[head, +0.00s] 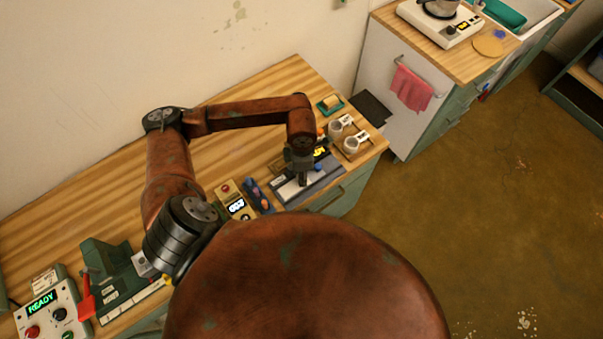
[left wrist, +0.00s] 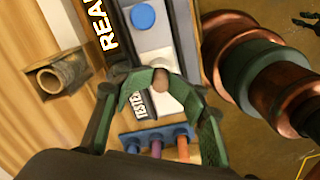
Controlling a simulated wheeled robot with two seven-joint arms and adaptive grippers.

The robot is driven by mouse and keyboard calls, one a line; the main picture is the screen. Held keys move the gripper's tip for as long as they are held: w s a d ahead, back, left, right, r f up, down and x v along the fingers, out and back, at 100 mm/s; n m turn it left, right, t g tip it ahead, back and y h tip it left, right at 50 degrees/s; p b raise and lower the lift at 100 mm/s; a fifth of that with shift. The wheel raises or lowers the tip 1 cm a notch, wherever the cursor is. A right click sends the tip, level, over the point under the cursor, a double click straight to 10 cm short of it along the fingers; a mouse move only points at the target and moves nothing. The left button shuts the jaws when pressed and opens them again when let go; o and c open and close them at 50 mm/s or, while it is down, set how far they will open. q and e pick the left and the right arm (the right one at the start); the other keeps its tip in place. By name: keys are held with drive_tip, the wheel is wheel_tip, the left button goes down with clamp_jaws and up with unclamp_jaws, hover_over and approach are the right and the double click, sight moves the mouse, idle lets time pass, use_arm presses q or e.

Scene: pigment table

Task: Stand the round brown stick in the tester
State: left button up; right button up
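The tester (head: 322,177) is a dark, long unit near the right end of the wooden table. In the left wrist view the tester (left wrist: 150,42) shows a lit display, a blue round button and a pale strip with its label. My left gripper (head: 303,178) points down over it. In the left wrist view its green fingers (left wrist: 160,88) close together around a small round brown end, which looks like the brown stick (left wrist: 160,78) seen end-on. The stick's lower end is hidden, so I cannot tell whether it touches the tester.
A blue rack (left wrist: 128,140) with purple and orange sticks stands beside the tester. A device with a numeric display (head: 236,206) is left of it. A wooden tray (head: 362,153) with grey cups is at the right. A READY box (head: 45,312) is far left.

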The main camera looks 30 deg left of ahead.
use_arm(q)
wheel_tip(320, 180, up, 12)
idle(0.5)
drive_tip(key=shift+f, duration=0.1)
idle(0.8)
